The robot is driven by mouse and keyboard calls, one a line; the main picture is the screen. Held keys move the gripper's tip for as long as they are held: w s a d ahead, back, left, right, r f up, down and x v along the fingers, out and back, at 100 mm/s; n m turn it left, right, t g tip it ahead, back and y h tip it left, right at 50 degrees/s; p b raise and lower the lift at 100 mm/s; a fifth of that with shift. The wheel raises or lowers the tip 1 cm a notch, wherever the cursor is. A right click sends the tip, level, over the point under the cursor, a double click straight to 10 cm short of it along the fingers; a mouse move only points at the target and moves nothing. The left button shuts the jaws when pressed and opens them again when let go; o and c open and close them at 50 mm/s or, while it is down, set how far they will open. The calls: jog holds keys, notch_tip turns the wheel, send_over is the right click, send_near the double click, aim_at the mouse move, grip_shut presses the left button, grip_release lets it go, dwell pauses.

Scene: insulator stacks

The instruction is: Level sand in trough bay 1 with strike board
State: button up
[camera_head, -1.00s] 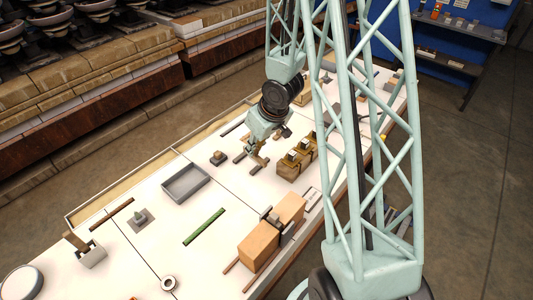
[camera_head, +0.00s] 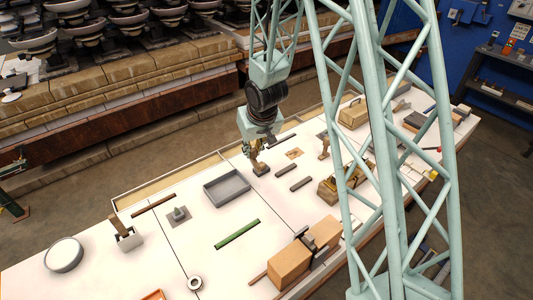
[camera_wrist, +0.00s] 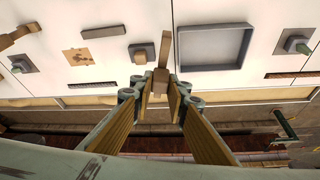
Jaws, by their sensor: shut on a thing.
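My gripper (camera_wrist: 160,92) is shut on a wooden piece (camera_wrist: 164,52), which appears to be the strike board. In the wrist view the piece stands up between the fingertips, and its lower part is partly hidden by them. In the head view my gripper (camera_head: 256,150) is over the table's back side, close to the trough. The trough (camera_head: 170,180) is a long channel with tan sand along the back edge. It also shows as a tan strip in the wrist view (camera_wrist: 95,99). I cannot tell which part is bay 1, or whether the board touches the sand.
A dark block with a knob (camera_wrist: 141,53) stands close beside the held piece. A grey tray (camera_head: 227,188) is to the left of my gripper.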

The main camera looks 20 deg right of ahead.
jog(key=shift+w+a+r, duration=0.1)
jog(key=shift+w+a, duration=0.1)
jog(key=shift+a, duration=0.35)
jog(key=shift+w+a+r, duration=0.15)
jog(key=shift+w+a, duration=0.05)
jog(key=shift+a, duration=0.4)
jog(key=shift+w+a+r, duration=0.1)
jog(key=shift+w+a, duration=0.1)
jog(key=shift+a, duration=0.35)
jog(key=shift+w+d, duration=0.15)
